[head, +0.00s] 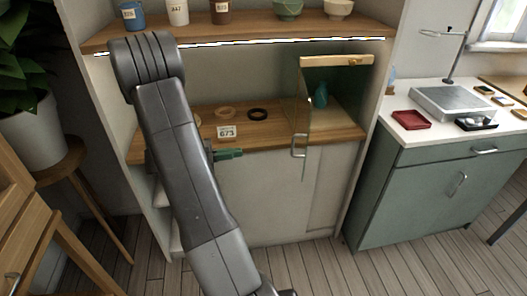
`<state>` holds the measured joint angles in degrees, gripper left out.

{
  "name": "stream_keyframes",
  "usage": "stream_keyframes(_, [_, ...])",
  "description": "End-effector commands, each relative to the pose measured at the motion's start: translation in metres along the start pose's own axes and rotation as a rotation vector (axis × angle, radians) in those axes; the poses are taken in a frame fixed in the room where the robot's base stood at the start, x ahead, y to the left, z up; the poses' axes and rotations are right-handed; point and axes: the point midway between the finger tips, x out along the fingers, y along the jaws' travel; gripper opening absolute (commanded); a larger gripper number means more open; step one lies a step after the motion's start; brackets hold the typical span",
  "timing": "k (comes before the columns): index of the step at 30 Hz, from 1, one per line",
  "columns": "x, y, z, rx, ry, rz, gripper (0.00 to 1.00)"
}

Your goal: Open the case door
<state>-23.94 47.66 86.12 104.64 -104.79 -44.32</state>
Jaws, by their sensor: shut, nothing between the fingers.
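The glass case (337,62) stands at the right end of the wooden counter, with a wooden strip along its top and a teal vase (320,95) inside. Its glass door (304,115) looks swung outward, seen nearly edge-on, and its lower part shows in front of the white cabinet. A pale metal handle (298,147) is on the door. My gripper (230,154) shows as a green tip beside my arm, left of the handle and apart from it. It is shut and empty. My arm hides the rest of the gripper.
A label reading 673 (227,132) and a dark ring (257,114) are on the counter. The upper shelf (255,34) holds several pots. A green cabinet (430,185) stands at right, a plant stool (55,165) at left. Floor shows between them, in front of the white cabinet.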

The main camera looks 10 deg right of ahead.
Motion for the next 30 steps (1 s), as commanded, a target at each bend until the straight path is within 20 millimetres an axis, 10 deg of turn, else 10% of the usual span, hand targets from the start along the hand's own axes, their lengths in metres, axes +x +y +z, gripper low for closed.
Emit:
stream_keyframes(21, [0.121, 0.001, 0.000, 0.000, 0.000, 0.004, 0.00])
stream_keyframes(30, [0.140, 0.001, 0.000, 0.000, 0.000, 0.000, 0.00])
